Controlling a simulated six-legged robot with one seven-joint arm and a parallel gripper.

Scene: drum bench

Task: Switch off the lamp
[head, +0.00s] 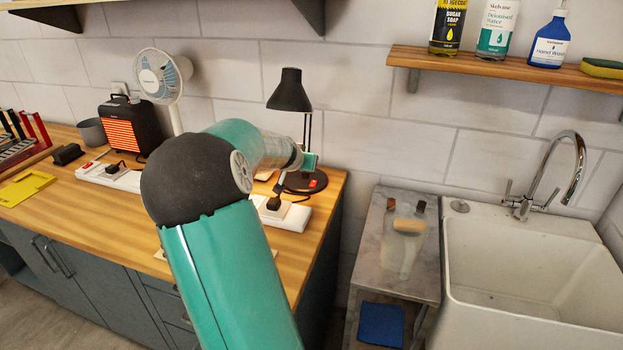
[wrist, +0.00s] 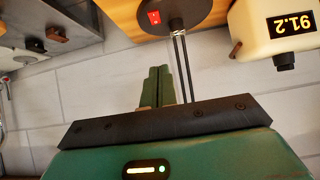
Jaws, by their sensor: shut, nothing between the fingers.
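The black desk lamp (head: 289,92) stands upright at the right end of the wooden counter, its shade tilted down. Whether its bulb glows is hidden by the shade. My gripper (head: 311,160) is in front of the lamp's stem, above the base. In the wrist view the green fingers (wrist: 157,72) are together and empty, pointing toward the red switch (wrist: 154,17) with a gap in the picture. The lamp's thin double stem (wrist: 183,65) runs close beside the fingers.
A cream device with a 91.2 display (wrist: 290,22) sits beside the lamp base. A power strip (head: 293,215) with a black plug lies in front. A fan (head: 160,78) and a glowing heater (head: 128,125) stand left. A side table (head: 372,262) and sink (head: 530,300) are right.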

